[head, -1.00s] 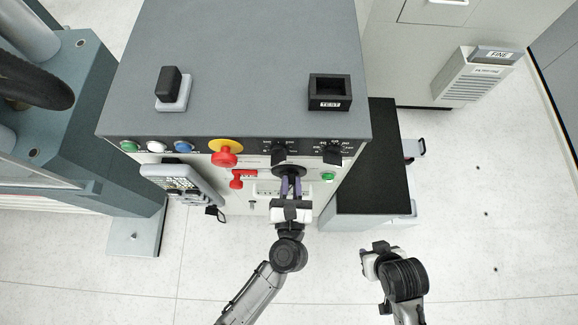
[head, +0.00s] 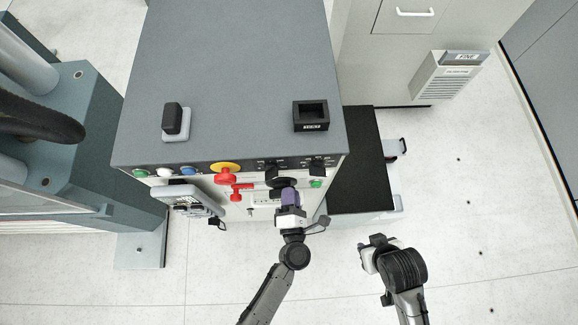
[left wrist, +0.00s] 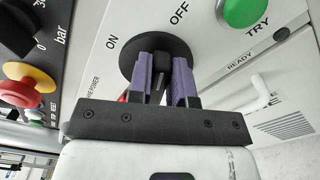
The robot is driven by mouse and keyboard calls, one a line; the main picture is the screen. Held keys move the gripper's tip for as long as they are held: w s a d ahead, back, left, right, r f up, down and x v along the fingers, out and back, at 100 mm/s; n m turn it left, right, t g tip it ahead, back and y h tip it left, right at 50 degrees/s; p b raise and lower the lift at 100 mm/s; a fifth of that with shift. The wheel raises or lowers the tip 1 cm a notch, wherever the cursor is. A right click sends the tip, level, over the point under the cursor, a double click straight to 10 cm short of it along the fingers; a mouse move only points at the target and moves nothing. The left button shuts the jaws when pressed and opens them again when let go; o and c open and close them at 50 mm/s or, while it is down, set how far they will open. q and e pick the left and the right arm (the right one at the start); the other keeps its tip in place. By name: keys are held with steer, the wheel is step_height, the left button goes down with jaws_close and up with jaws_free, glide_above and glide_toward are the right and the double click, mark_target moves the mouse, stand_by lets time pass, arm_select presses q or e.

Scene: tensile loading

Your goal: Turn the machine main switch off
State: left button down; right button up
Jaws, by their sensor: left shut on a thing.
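The machine main switch is a black round knob (left wrist: 140,62) on the front panel, with ON printed to its left and OFF above right in the left wrist view. It also shows in the head view (head: 283,183), partly covered. My left gripper (head: 290,198) is at the panel with its purple fingers around the knob's black grip bar. In the left wrist view my left gripper (left wrist: 165,82) is shut on that bar, one finger on each side. My right gripper (head: 374,252) hangs away from the machine at lower right; its jaw gap is unclear.
A red emergency button (head: 225,176) on a yellow plate, a red handle (head: 237,192) and a green button (head: 316,183) sit close to the switch. A pendant (head: 185,197) hangs at left. A black-topped cabinet (head: 362,160) stands at right. The front floor is clear.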

arm_select(q)
steer(key=shift+d+f+m+p, duration=0.1)
steer(key=shift+f+m+p, duration=0.15)
steer(key=shift+m+p, duration=0.65)
steer(key=shift+f+m+p, duration=0.2)
steer(key=shift+f+m, duration=0.05)
steer(key=shift+m, duration=1.25)
steer(key=shift+f, duration=0.1)
steer(key=shift+m, duration=0.3)
steer(key=c, duration=1)
jaws_free()
steer(key=shift+c, duration=0.2)
